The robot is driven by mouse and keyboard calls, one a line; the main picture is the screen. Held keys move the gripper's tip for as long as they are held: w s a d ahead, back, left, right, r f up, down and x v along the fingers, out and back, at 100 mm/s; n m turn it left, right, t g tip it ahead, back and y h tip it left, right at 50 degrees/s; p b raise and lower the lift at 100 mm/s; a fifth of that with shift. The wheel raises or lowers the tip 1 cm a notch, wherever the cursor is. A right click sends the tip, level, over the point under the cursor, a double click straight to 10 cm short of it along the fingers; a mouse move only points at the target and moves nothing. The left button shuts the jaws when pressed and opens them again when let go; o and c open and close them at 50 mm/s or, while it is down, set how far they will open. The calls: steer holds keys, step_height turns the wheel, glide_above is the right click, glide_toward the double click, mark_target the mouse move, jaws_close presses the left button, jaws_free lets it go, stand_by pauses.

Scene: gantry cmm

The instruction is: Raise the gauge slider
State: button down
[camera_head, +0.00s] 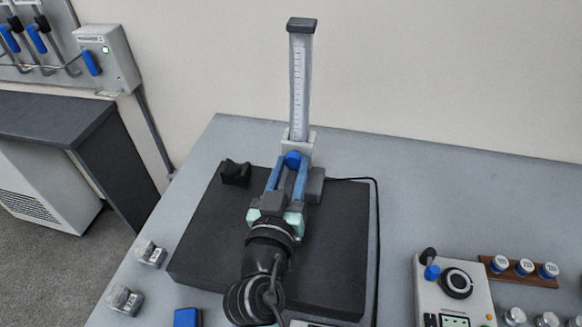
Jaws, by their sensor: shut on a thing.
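The height gauge (300,85) stands upright at the back of the dark plate, a pale scaled column with a black cap. Its slider (299,141) is a light grey block low on the column, with a blue knob (292,159) on its front. My gripper (288,168) reaches in from the front, its two blue fingers on either side of the knob and shut on it. The gauge's lower part is partly hidden behind my gripper and arm.
The dark plate (335,245) lies on a grey table (430,190). A small black block (236,173) sits left of the gauge. A black cable runs down the plate's right side. The column above the slider is clear.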

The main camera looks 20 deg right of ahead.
mark_target(291, 178)
stand_by(0.8)
step_height(291, 178, up, 12)
steer(key=p, duration=0.6)
steer(key=shift+f+p, duration=0.15)
steer(key=shift+p, duration=0.2)
steer(key=c, duration=0.5)
jaws_free()
steer(key=shift+f, duration=0.15)
steer(key=b+v, duration=0.4)
steer(key=v, duration=0.9)
